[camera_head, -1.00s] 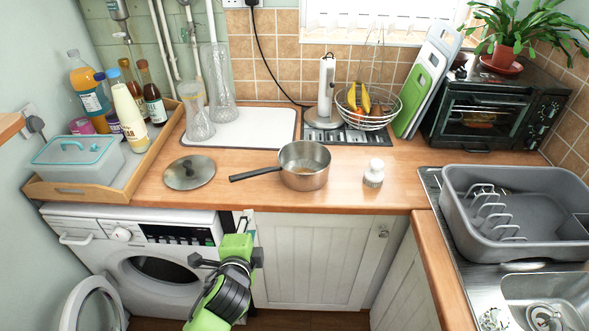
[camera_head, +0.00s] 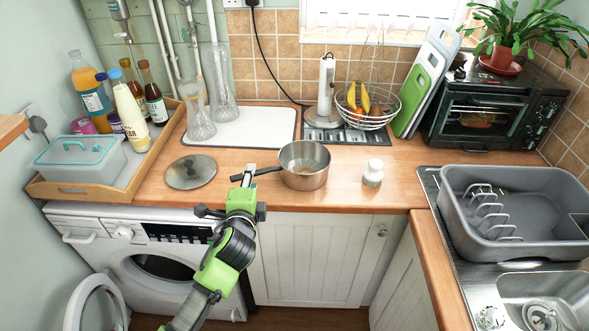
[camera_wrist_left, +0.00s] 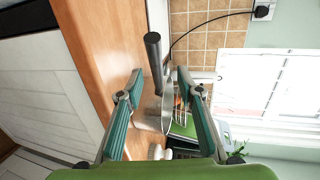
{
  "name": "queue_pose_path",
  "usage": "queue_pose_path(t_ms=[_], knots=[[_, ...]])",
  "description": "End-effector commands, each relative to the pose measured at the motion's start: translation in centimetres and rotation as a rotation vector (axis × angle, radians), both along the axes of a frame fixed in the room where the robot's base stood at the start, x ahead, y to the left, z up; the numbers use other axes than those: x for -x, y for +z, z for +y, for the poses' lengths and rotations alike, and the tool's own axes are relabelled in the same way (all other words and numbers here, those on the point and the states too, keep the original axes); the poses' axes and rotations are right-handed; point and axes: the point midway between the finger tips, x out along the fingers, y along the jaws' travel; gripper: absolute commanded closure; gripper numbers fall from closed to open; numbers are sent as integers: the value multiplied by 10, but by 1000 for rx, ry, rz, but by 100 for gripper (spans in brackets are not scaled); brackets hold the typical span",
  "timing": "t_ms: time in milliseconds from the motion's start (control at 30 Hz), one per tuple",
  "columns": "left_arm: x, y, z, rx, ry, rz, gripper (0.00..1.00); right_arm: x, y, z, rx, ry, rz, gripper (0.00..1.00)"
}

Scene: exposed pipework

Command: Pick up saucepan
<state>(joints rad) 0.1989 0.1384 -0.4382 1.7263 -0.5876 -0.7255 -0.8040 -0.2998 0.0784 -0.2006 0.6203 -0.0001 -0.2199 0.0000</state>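The saucepan (camera_head: 305,167) is a steel pan standing upright on the wooden counter, its dark handle (camera_head: 268,171) pointing left. My left gripper (camera_head: 248,174) is at the counter's front edge, close to the handle's end. In the left wrist view, the gripper (camera_wrist_left: 160,74) is open, with two green-padded fingers spread apart. The saucepan handle (camera_wrist_left: 153,62) and part of the pan body (camera_wrist_left: 150,116) show in the gap between the fingers. No contact can be made out. My right gripper is not in view.
A round lid (camera_head: 190,172) lies left of the pan, and a small white shaker (camera_head: 373,173) stands to its right. A wooden tray (camera_head: 62,190) with bottles is at far left. A fruit basket (camera_head: 388,118) and grey dish rack (camera_head: 468,240) are right.

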Motion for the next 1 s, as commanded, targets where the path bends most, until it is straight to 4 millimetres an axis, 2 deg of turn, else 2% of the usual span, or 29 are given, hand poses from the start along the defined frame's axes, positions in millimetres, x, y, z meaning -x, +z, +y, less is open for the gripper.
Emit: queue_pose_path(t_ms=[300, 633, 767, 1000], knots=[[-37, -13, 4, -1, 1, 2, 66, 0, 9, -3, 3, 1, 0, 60], [-41, -15, 4, 0, 0, 1, 66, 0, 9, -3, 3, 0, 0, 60], [-41, -15, 4, 0, 0, 1, 100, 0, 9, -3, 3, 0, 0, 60], [-42, -12, 3, 3, -2, -5, 100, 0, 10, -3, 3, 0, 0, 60]])
